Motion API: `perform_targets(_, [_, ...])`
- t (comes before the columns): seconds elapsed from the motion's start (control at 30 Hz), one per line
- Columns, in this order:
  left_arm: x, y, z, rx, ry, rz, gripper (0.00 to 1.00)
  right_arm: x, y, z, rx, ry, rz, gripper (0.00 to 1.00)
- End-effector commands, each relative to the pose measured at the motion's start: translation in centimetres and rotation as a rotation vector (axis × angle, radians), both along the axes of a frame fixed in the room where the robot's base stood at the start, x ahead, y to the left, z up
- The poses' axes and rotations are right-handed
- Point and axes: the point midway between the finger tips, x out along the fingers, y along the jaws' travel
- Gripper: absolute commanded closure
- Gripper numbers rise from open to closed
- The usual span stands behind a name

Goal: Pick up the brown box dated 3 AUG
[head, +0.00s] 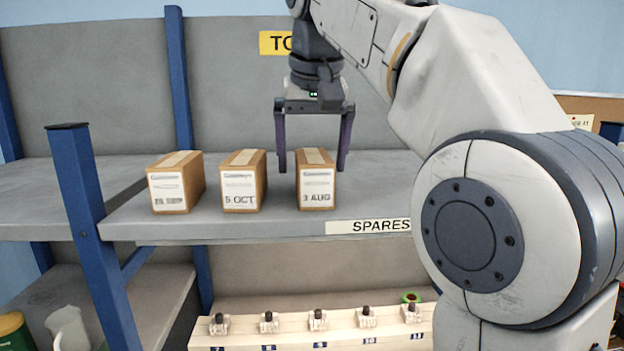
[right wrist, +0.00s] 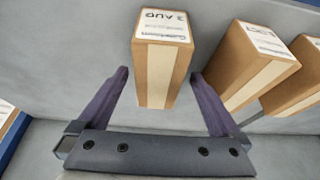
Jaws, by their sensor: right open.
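The brown box dated 3 AUG (head: 316,188) stands upright on the shelf, the rightmost of three boxes in the head view. In the right wrist view the same box (right wrist: 162,65) shows its tape strip and label between the fingers. My right gripper (head: 314,170) is open above the box with its fingers pointing down, one on each side. In the right wrist view the fingers (right wrist: 160,78) stand apart from the box with gaps on both sides. My left gripper is not in view.
The 5 OCT box (head: 243,190) stands left of it, close to my right gripper's left finger. Another brown box (head: 171,190) stands further left. The shelf (head: 285,228) carries a SPARES label (head: 380,226). A blue post (head: 80,200) rises at the left.

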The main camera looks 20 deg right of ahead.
Motion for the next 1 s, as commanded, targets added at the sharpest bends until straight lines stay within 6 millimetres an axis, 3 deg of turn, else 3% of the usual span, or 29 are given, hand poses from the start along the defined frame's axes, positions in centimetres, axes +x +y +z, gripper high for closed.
perform_targets(0.27, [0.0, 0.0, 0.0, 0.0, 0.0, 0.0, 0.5, 1.3, -0.5, -2.9, 0.001, 0.002, 0.002, 0.0])
perform_targets(1.0, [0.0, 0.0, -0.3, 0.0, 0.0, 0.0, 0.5, 1.5, -0.4, -3.4, 0.0, 0.0, 0.004, 0.0])
